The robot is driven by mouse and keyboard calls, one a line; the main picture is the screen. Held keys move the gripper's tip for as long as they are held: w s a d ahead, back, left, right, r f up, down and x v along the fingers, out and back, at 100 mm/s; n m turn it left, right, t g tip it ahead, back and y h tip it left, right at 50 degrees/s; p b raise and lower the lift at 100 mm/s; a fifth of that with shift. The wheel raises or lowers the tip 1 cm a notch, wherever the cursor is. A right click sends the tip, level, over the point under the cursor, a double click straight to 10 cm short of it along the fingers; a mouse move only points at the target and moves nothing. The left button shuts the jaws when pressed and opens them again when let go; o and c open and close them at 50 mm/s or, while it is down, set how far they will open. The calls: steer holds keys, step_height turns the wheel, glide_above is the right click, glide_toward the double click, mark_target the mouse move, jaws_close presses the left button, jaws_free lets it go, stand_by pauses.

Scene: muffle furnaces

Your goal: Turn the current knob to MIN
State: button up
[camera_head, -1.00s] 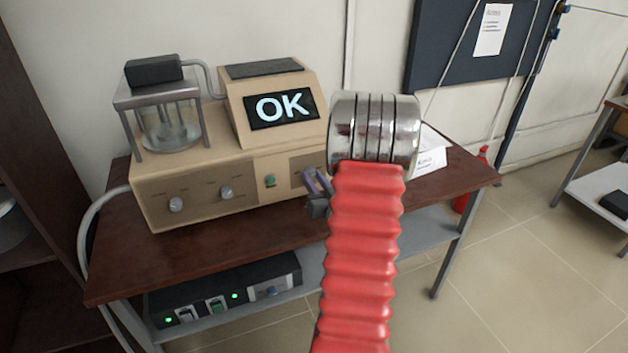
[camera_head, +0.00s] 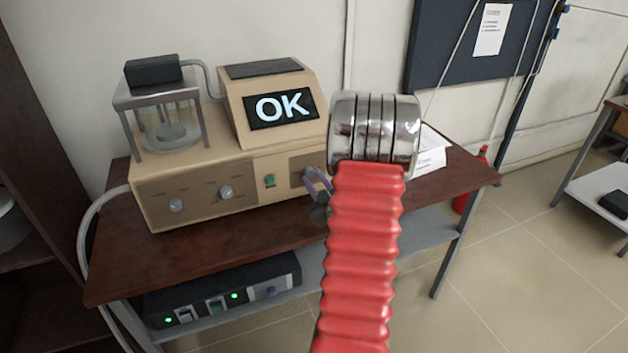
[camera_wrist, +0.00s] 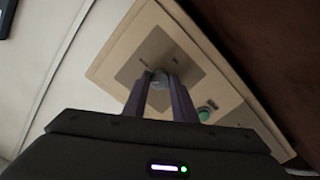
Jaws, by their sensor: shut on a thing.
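The beige device (camera_head: 240,168) stands on the brown table with its screen (camera_head: 282,108) reading OK. Two knobs show on the left of its front. My gripper (camera_head: 318,184) is at the right end of that front, partly hidden by my red arm. In the wrist view my gripper (camera_wrist: 159,80) is shut on a grey knob (camera_wrist: 159,77) on a darker square panel (camera_wrist: 170,62). The fingers lie on either side of the knob. Its label and pointer cannot be read. I cannot tell from lettering whether it is the current knob.
A green button (camera_head: 269,181) sits left of my gripper and also shows in the wrist view (camera_wrist: 205,113). A glass vessel in a frame (camera_head: 168,122) stands on the device. Papers (camera_head: 430,152) lie on the table's right. A black unit (camera_head: 225,290) with green lights sits below.

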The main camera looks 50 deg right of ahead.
steer(key=n, duration=0.7)
steer(key=shift+a+n, duration=0.1)
steer(key=shift+n, duration=0.2)
steer(key=n, duration=0.3)
steer(key=shift+n, duration=0.3)
steer(key=n, duration=0.3)
steer(key=shift+n, duration=0.3)
steer(key=n, duration=0.6)
steer(key=shift+a+f, duration=0.1)
steer(key=shift+f, duration=0.05)
steer(key=n, duration=0.6)
steer(key=o, duration=1)
steer(key=shift+r, duration=0.2)
